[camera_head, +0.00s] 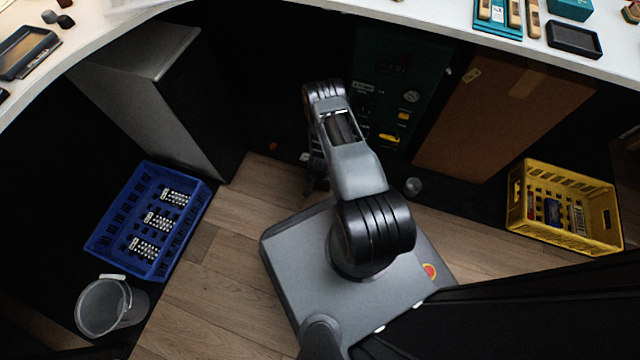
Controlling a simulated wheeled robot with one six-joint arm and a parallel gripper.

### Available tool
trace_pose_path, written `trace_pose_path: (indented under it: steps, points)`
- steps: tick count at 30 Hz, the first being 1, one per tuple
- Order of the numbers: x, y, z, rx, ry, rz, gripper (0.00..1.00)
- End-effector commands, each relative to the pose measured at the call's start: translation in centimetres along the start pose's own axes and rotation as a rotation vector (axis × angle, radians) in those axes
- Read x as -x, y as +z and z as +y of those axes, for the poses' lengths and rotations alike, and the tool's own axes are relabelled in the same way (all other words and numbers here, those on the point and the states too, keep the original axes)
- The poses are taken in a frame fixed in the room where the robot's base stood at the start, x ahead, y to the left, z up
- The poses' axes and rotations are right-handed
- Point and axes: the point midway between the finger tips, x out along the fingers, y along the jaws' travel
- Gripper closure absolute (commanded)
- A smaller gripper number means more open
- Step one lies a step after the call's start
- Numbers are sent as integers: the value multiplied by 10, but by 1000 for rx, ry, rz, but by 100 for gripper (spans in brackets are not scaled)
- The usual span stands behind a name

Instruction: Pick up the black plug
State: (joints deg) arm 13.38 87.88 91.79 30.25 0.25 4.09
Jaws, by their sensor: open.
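I cannot make out a black plug for certain. A small dark grey round object (412,187) sits on the floor in front of the green cabinet (385,75), just right of my arm. My gripper (316,182) is open, low in front of the cabinet and partly hidden behind my arm. It is dark against a dark background, and I see nothing held in it. The cabinet front bears a round gauge, labels and a yellow handle (389,138).
A grey cabinet (150,100), a blue crate (105,225) with several remote-like items and a grey bucket (105,308) stand left. A brown panel (500,115) and a yellow crate (517,195) stand right. A white worktop (400,15) curves overhead. Wood floor (210,290) is clear between.

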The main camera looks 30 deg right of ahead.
Motion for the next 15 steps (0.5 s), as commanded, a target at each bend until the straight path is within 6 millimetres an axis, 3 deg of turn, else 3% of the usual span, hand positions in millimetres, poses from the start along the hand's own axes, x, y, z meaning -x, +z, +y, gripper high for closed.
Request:
trace_pose_path:
  steps: [2, 15]
  points:
    - [0, 0, 0, 0, 0, 0, 35]
    - [0, 0, 0, 0, 0, 0, 77]
